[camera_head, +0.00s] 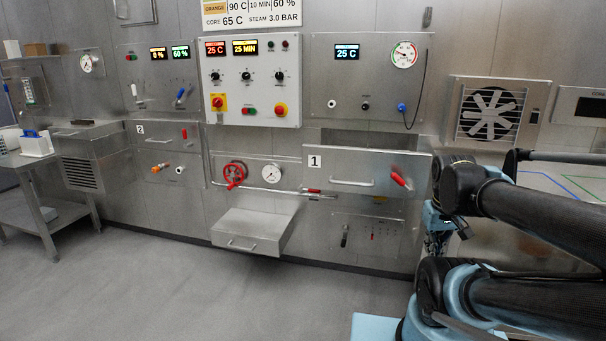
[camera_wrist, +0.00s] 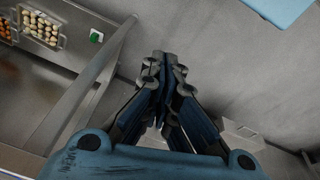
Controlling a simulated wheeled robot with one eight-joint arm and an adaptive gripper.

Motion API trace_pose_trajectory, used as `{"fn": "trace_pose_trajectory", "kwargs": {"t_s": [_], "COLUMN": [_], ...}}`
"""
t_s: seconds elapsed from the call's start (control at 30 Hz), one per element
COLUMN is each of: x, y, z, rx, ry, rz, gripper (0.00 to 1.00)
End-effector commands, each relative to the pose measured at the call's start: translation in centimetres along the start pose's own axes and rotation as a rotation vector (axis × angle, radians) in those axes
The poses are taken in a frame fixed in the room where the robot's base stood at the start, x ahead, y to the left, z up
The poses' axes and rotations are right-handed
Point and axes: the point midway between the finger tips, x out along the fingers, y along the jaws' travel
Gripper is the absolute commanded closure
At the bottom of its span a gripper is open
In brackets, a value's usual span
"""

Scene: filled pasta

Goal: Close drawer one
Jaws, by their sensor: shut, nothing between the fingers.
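Drawer one (camera_head: 322,178) is a steel front marked "1" on the wall panel, in the right half of the head view. It stands out from the wall, with a dark opening showing above it. It has a pale bar handle (camera_head: 352,183) and a red-gripped lever (camera_head: 401,179) at its right. My gripper (camera_wrist: 162,58) is shut and empty in the wrist view, over grey floor. In the head view my arm is at the right, beside the drawer's right end; the fingers cannot be made out clearly there. I cannot identify drawer one in the wrist view.
A lower steel drawer (camera_head: 240,243) juts out below the red handwheel (camera_head: 234,173). Drawer two (camera_head: 160,134) is at the left. A side table (camera_head: 28,160) stands far left. The wrist view shows trays of pasta (camera_wrist: 42,28) and a steel rail (camera_wrist: 85,85). The floor ahead is clear.

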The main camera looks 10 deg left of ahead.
Motion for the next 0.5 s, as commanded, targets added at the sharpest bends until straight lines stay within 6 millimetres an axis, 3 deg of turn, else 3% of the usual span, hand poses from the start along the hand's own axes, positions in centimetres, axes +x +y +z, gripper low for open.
{"fn": "trace_pose_trajectory", "kwargs": {"t_s": [0.27,0.5], "x": [-3.4,-5.6], "y": [-1.4,-5.3], "z": [-8.4,-16.2], "rx": [-0.607,-1.143], "ry": [0.021,0.031], "rz": [0.104,0.215], "gripper": [1.00,1.00]}}
